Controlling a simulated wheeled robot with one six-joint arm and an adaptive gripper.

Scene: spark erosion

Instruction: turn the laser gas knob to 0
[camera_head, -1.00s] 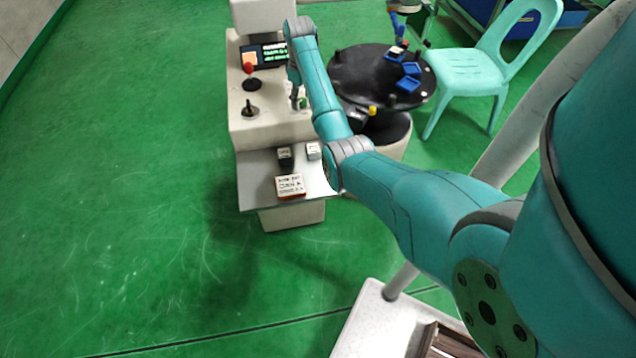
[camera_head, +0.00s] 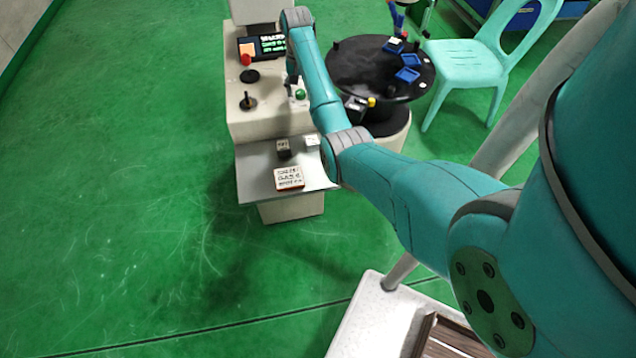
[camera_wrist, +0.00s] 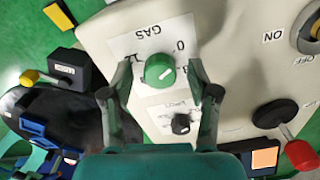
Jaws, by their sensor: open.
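The gas knob (camera_wrist: 158,71) is green with a pale pointer mark, on a white label plate (camera_wrist: 150,38) reading GAS upside down in the wrist view. A 0 is printed beside the knob on the plate. My gripper (camera_wrist: 162,82) is open, one finger left of the knob and one right, with gaps showing; I cannot tell how deep the fingertips reach. In the head view the green knob (camera_head: 300,94) shows at the machine's right side, just below my gripper, whose fingers are hard to make out there.
A smaller black knob (camera_wrist: 181,124) sits close to the gas knob. A red-tipped lever (camera_wrist: 298,152) and an ON/OFF switch (camera_wrist: 312,33) lie to the right. A round black table (camera_head: 362,72) stands beside the machine.

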